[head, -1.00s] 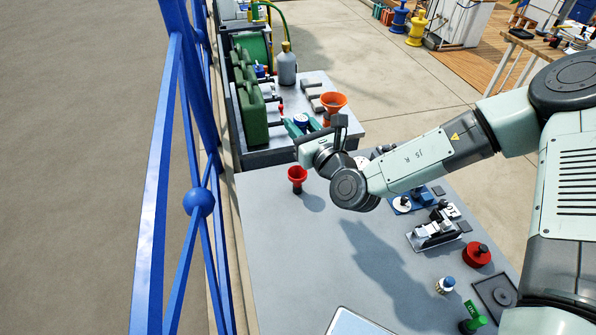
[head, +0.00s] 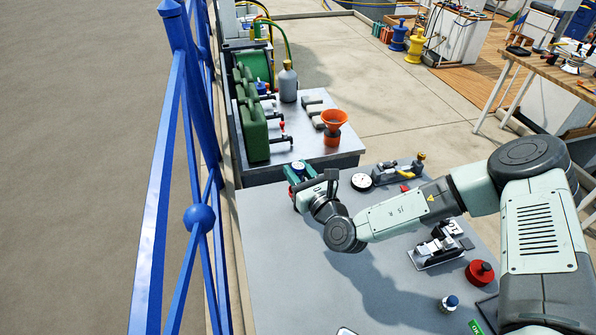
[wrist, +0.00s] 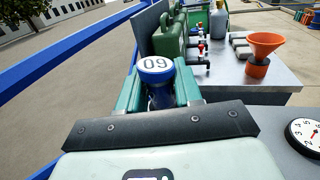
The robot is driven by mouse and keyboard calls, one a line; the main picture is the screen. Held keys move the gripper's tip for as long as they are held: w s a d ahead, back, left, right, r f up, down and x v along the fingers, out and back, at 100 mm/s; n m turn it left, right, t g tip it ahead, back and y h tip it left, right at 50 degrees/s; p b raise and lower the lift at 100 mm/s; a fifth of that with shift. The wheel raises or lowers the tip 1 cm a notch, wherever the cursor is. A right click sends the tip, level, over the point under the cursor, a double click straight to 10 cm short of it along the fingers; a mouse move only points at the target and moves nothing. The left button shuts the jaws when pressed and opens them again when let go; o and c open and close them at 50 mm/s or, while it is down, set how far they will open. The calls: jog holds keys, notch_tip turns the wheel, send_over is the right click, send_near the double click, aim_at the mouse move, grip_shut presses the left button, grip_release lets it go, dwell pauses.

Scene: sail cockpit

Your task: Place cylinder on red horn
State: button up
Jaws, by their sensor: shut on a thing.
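My gripper (wrist: 158,88) is shut on a cylinder (wrist: 156,70) with a white numbered top and a blue rim. The cylinder stands upright between the teal fingers in the wrist view. In the head view my gripper (head: 300,174) is over the far left part of the grey table, with the cylinder's top (head: 298,166) showing between its fingers. The red horn (head: 291,191) is almost fully hidden by my gripper; only a bit of red shows beside it. I cannot tell whether the cylinder touches the horn.
A round dial (head: 362,181) and a small metal clamp (head: 440,244) are right of my gripper. A red knobbed disc (head: 480,272) and a blue-capped piece (head: 450,303) lie nearer. An orange funnel (head: 333,122) stands beyond. A blue railing (head: 198,218) runs along the left.

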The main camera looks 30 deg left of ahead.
jog(key=o, duration=1.1)
jog(key=shift+f, duration=0.15)
jog(key=shift+r, duration=0.2)
jog(key=v, duration=1.2)
jog(key=shift+f, duration=0.1)
